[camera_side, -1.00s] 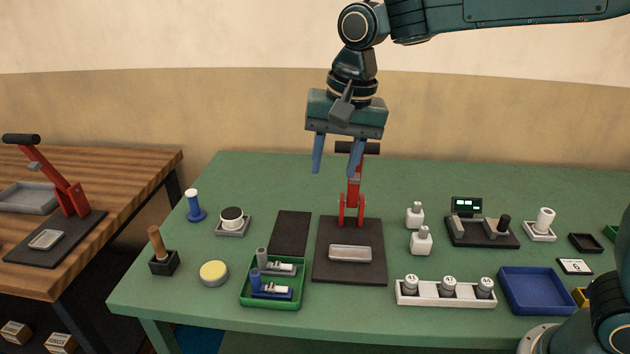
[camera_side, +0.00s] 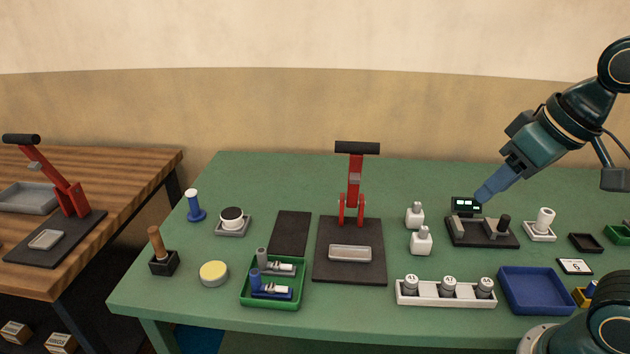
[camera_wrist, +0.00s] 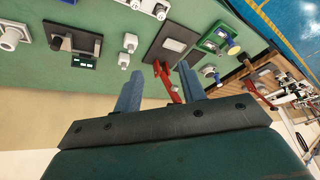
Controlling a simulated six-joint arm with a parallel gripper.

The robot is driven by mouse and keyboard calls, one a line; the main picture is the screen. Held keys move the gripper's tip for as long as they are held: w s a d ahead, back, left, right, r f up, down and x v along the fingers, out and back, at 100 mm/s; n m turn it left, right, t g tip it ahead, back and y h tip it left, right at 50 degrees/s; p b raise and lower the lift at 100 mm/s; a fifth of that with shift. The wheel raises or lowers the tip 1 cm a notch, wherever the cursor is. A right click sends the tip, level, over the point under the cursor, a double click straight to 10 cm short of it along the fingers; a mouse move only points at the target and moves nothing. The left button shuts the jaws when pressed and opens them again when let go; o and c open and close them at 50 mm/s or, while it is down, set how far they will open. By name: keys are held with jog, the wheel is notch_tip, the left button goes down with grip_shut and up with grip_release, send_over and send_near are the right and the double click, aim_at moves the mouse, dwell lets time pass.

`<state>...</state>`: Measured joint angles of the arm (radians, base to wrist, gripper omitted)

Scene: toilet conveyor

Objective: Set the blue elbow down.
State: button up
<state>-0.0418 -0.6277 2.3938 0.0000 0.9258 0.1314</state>
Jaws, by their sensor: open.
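The blue elbow (camera_side: 268,286) lies in the green tray (camera_side: 243,299) at the front left of the table, beside a grey elbow (camera_side: 270,264). Each has a white part with it. My gripper (camera_side: 482,197) is at the right in the side view, raised near the small device with a lit display and far from the tray. It is empty; its two blue fingers stand apart in the wrist view (camera_wrist: 160,78). In the wrist view the green tray is small and its contents are hard to make out.
A red lever press (camera_side: 352,215) stands on a dark plate right of the tray. A white rack (camera_side: 425,300) with several numbered bottles and a blue tray (camera_side: 536,291) are at the front right. Two white bottles (camera_side: 420,241) stand behind the rack.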

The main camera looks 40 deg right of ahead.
jog(key=shift+s+d+f+n, duration=0.25)
jog(key=shift+s+f, duration=0.2)
jog(key=shift+s, duration=0.3)
jog(key=shift+s+d+f+n, duration=0.25)
jog(key=shift+s+f, duration=0.15)
jog(key=shift+s, duration=0.35)
